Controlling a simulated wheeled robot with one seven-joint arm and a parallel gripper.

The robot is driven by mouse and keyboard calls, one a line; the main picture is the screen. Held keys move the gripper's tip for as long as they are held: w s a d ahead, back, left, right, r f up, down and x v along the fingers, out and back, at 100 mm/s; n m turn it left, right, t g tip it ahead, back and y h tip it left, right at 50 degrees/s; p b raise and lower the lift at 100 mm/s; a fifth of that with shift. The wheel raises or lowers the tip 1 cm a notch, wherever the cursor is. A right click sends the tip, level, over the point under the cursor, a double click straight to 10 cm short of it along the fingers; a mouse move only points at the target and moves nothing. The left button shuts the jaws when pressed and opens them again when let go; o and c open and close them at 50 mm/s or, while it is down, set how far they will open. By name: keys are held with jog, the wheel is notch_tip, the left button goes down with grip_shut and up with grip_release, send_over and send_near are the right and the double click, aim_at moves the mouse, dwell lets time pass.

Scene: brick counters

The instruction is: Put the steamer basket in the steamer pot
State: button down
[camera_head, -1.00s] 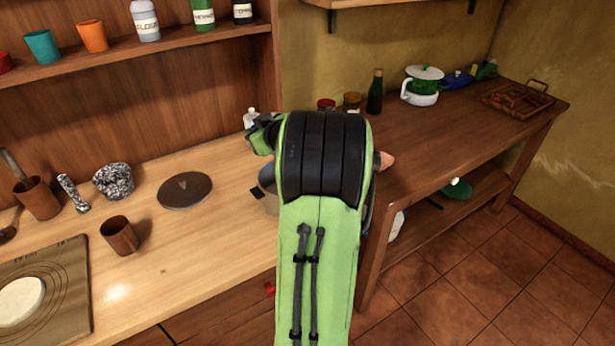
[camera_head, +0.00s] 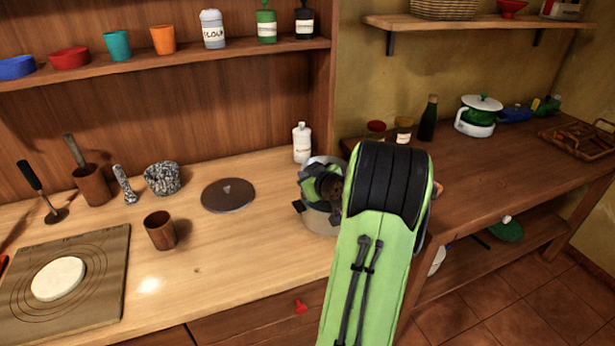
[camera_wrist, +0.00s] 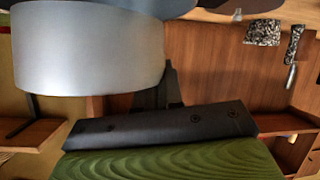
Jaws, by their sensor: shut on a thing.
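The steamer pot (camera_head: 318,222) stands at the right end of the light wooden counter. It is pale metal with a dark side handle, and my arm hides its right part. My gripper (camera_head: 322,186) is over the pot's opening in the head view. In the wrist view a large silver curved wall, which I take for the steamer basket (camera_wrist: 88,55), is against my dark finger, and my gripper is shut on it. A silvery rim shows behind my gripper in the head view. I cannot tell whether the basket is inside the pot or above it.
A dark round lid (camera_head: 228,195) lies left of the pot. A white bottle (camera_head: 302,144) stands close behind the pot. A brown cup (camera_head: 160,230), a stone mortar (camera_head: 163,179) and a dough board (camera_head: 105,300) are further left. A darker side table (camera_head: 500,185) is at the right.

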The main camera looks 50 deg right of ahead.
jog(key=shift+f+b, duration=0.4)
jog(key=shift+b, duration=0.1)
jog(key=c, duration=1.3)
grip_release()
jog(key=shift+r, duration=0.1)
jog(key=v, duration=0.8)
jog(key=p+v, duration=0.1)
jog(key=v, duration=0.3)
jog(key=shift+r, duration=0.4)
